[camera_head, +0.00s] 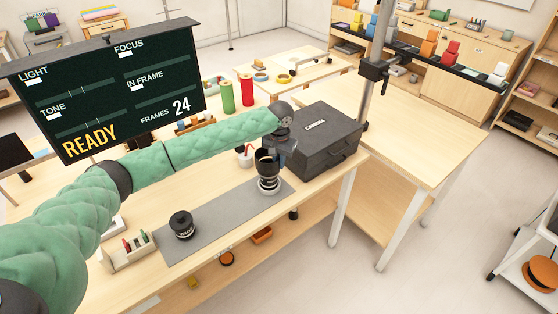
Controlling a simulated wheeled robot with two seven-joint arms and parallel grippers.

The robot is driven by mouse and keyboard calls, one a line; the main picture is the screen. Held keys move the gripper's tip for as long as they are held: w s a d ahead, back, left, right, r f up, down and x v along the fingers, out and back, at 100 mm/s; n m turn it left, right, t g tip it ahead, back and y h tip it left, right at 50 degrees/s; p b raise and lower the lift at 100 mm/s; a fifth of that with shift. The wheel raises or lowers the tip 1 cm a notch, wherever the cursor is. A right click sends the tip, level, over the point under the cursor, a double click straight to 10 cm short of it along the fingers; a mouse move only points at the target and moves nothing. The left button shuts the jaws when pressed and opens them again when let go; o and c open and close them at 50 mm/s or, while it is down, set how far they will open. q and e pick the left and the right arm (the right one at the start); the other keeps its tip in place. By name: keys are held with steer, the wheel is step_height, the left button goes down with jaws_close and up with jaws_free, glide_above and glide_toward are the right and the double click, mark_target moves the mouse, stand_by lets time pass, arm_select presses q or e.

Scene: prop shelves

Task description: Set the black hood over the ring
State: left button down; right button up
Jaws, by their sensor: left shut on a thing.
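My left arm comes in from the left, and its gripper (276,148) is shut on the black hood (266,164), a dark cup-like piece. The hood is roughly upright, right above a short black lens with a pale ring (268,184) at the right end of the grey mat (222,222). From this angle I cannot tell whether the hood touches the ring or hangs just above it. The gripper hides part of the hood. My right gripper is not in view.
A second black lens (182,225) stands on the mat's left part. A dark grey case (318,143) sits close behind and right of the gripper. A small rack (128,250) stands at the left. A screen (105,85) reads READY. The mat's middle is clear.

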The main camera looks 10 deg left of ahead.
arm_select(q)
steer(key=shift+p, duration=0.9)
stand_by(0.8)
steer(key=shift+f+p, duration=0.3)
steer(key=shift+f, duration=0.1)
stand_by(1.6)
steer(key=shift+s+f+p, duration=0.1)
steer(key=shift+f+p, duration=0.2)
steer(key=shift+p, duration=0.6)
stand_by(1.7)
